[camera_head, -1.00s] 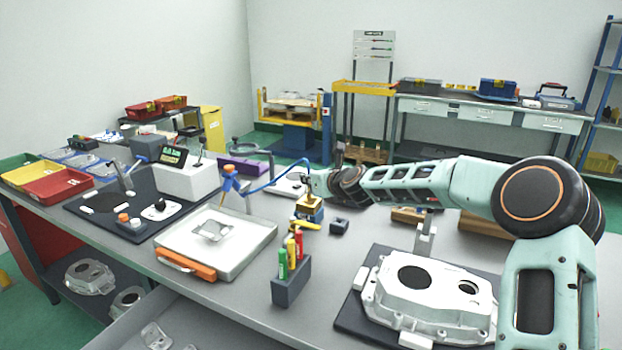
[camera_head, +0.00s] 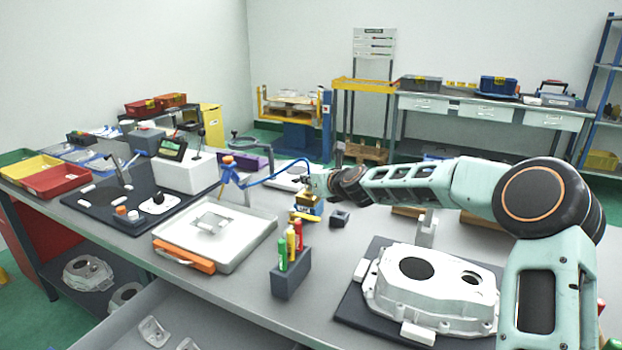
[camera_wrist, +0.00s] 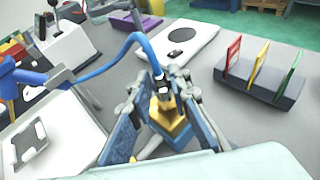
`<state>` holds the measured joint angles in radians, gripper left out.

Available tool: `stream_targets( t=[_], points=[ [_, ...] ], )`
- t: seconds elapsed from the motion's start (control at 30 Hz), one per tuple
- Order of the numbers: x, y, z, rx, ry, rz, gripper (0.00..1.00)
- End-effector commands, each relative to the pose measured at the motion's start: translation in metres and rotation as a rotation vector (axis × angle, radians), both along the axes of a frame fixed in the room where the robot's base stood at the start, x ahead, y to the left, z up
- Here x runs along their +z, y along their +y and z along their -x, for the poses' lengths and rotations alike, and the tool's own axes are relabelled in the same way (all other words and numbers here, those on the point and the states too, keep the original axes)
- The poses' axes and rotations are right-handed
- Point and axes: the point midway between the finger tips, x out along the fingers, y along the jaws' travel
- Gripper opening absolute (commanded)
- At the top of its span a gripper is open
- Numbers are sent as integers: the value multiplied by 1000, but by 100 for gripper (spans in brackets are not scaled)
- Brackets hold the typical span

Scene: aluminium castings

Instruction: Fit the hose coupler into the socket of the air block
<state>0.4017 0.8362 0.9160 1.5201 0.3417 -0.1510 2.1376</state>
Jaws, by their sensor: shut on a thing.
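The hose coupler (camera_wrist: 161,90), dark and silver on the end of a blue hose (camera_wrist: 108,66), sits between the fingers of my gripper (camera_wrist: 160,98) in the wrist view. My gripper is shut on it. The hose also arches to my gripper (camera_head: 308,181) in the head view. A yellow stepped block with blue on it (camera_head: 308,206), which looks like the air block, stands just below my gripper. Its yellow part (camera_wrist: 168,122) shows between the fingers in the wrist view. I cannot see the socket or tell whether the coupler touches it.
A holder with coloured upright pieces (camera_head: 291,272) stands in front of the block. A white tray (camera_head: 240,250) with an orange handle lies to the left. A large casting (camera_head: 430,300) on a dark mat lies to the right. A small dark block (camera_head: 340,218) sits close by.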

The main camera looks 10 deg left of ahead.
Motion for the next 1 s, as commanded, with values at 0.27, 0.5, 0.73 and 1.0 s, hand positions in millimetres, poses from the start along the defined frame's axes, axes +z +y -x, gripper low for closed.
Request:
stream_targets(
  t=[0.27,0.5,0.73,1.0],
  points=[
    [-2,0,0,0,-1,0,37],
    [-2,0,0,0,0,0,38],
    [2,-6,8,-1,-1,-1,38],
    [16,-26,41,-2,0,2,38]
  ],
)
